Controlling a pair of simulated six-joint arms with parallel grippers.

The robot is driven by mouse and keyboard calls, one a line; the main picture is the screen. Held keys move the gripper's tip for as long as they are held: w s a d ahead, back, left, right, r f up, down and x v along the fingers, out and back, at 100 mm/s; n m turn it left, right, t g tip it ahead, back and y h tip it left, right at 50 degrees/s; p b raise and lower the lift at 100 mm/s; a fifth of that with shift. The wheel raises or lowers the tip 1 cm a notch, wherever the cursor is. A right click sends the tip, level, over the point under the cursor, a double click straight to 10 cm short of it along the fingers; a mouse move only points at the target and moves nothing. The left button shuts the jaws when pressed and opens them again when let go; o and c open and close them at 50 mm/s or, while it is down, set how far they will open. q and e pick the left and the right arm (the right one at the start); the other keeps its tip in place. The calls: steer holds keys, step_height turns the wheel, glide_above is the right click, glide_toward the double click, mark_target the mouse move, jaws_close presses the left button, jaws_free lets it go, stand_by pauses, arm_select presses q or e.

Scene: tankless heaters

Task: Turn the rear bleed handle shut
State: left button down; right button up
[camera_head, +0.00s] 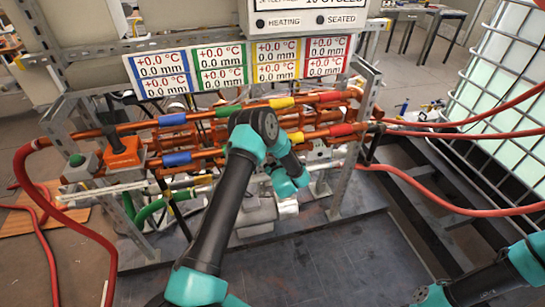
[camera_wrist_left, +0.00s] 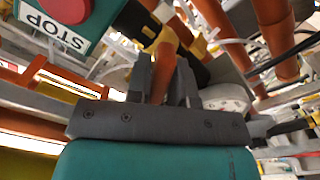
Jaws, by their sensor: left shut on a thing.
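In the left wrist view, the dark fingers of my left gripper (camera_wrist_left: 165,85) are closed around a narrow orange-brown handle (camera_wrist_left: 159,72). The handle rises between the fingers towards yellow and black fittings. I cannot tell from the frames whether it is the rear bleed handle, nor how far it is turned. The fingers and the handle are hidden there. My right arm shows only at the lower right corner, and its gripper is out of the picture.
Copper pipes (camera_head: 205,154) with coloured bands cross the metal rack. A teal box with a red STOP button (camera_wrist_left: 66,8) is close to the left gripper. Red hoses (camera_head: 450,203) run out to the right. The dark floor plate (camera_head: 330,262) in front is clear.

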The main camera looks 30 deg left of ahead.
arm_select(q)
steer(key=m, duration=0.6)
steer(key=shift+m, duration=0.3)
stand_by(0.4)
steer(key=c, duration=1.1)
jaws_free()
steer(key=v, duration=1.7)
steer(key=shift+s, duration=0.25)
steer(key=shift+d, duration=0.15)
